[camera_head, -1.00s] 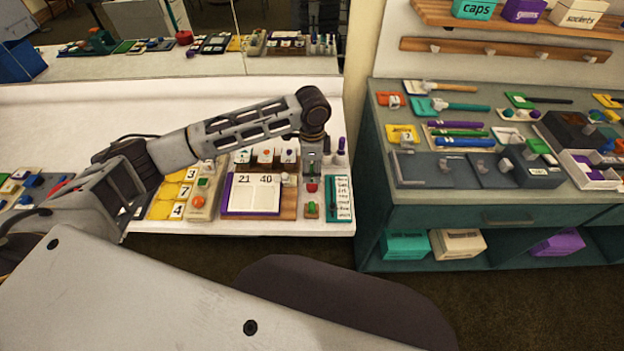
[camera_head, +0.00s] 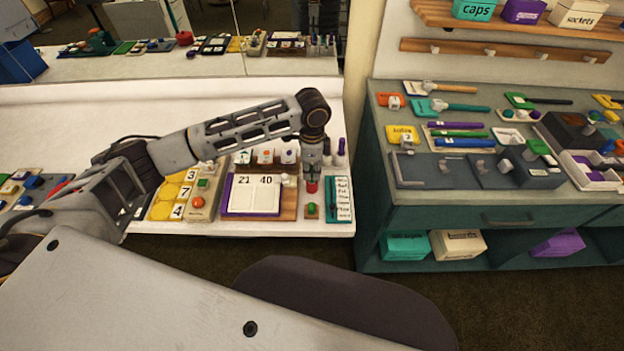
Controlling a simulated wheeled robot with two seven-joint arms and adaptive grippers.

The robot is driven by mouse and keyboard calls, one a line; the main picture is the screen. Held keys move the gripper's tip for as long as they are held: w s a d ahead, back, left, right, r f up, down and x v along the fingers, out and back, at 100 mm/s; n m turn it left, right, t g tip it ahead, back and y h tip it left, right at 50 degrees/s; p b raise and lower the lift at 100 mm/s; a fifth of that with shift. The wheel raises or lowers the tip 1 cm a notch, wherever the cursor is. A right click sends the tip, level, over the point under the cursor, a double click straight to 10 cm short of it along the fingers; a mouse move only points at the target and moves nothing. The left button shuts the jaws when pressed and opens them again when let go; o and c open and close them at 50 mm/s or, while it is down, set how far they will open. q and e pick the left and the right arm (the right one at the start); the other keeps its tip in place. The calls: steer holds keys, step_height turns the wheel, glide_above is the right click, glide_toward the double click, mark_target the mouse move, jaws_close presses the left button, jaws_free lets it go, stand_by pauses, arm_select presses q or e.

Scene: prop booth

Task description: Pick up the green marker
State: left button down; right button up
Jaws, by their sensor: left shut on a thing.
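A green marker (camera_head: 458,134) lies on the bench at the right, between a purple marker (camera_head: 455,125) and a blue marker (camera_head: 464,143). My left gripper (camera_head: 312,178) is far to the left of it, over the front right part of the white table. It points down and appears shut on a small red thing (camera_head: 312,187) whose shape is hard to make out. A small green-topped block (camera_head: 311,209) sits just below it; I cannot tell whether they touch. My right gripper is not in view.
The teal bench (camera_head: 480,216) is crowded with tools, trays and boxes. Beside my left gripper are a purple-edged board (camera_head: 226,198) and a teal notepad (camera_head: 331,200). A mirror backs the table.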

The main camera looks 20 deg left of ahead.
arm_select(q)
steer(key=shift+r, duration=0.15)
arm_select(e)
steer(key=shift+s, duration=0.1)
arm_select(q)
steer(key=shift+r, duration=0.55)
step_height(320, 180, up, 8)
steer(key=shift+f, duration=0.15)
steer(key=shift+r, duration=0.4)
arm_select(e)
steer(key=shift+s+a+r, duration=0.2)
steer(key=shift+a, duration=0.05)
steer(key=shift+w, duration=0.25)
arm_select(q)
steer(key=shift+r+p, duration=0.1)
steer(key=shift+p, duration=0.2)
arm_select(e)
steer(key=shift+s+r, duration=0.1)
